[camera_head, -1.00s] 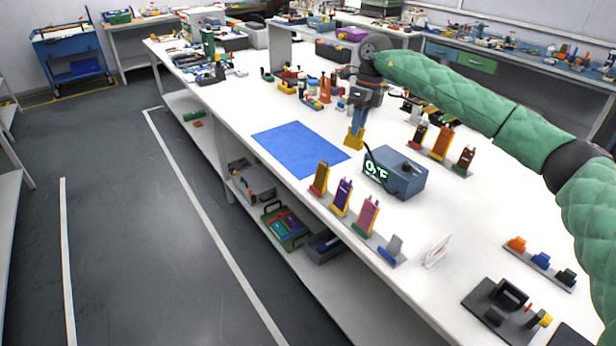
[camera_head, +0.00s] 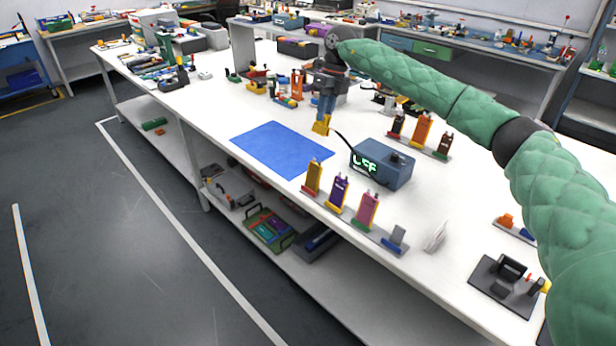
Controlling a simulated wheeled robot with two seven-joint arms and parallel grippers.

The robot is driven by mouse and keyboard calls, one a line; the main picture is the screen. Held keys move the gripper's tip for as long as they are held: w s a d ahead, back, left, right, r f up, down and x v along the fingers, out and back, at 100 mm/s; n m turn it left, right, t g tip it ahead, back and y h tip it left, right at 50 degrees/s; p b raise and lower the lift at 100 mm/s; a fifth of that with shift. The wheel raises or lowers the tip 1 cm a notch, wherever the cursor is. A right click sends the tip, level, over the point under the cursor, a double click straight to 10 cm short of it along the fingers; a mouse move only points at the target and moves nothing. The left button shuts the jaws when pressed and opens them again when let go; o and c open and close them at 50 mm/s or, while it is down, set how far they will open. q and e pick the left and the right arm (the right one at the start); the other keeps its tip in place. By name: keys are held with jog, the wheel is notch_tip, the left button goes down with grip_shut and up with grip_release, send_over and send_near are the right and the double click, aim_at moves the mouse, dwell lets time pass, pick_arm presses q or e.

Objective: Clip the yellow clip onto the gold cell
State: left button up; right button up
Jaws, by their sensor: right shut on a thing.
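My right gripper (camera_head: 326,108) points down over the table, behind the right part of the blue mat, and is shut on the yellow clip (camera_head: 321,126). The clip appears to be held above the table, apart from any cell. The gold cell (camera_head: 313,176) stands upright at the left end of the row near the table's front edge, with a red piece at its foot. It is nearer the front edge than my right gripper. My left gripper is not in view.
A purple cell (camera_head: 338,191) and a pink cell (camera_head: 367,208) stand beside the gold one. A blue-grey box (camera_head: 389,170) with a lit display and a dark cable stands close to the right of the clip. The blue mat (camera_head: 275,147) is bare. Another rack with an orange cell (camera_head: 422,130) stands behind.

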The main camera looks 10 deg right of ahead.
jog(key=shift+d, duration=0.15)
jog(key=shift+a, duration=0.3)
jog(key=shift+d+f, duration=0.1)
jog(key=shift+f, duration=0.1)
jog(key=shift+s+d+f+b, duration=0.1)
jog(key=shift+f+b, duration=0.55)
jog(key=shift+f, duration=0.65)
jog(key=shift+d+f+b, duration=0.1)
jog(key=shift+f+b, duration=0.55)
jog(key=shift+f, duration=0.6)
jog(key=shift+f, duration=0.15)
jog(key=shift+b+x, duration=0.55)
jog(key=shift+x, duration=0.7)
jog(key=shift+b+x, duration=0.4)
jog(key=shift+x, duration=0.5)
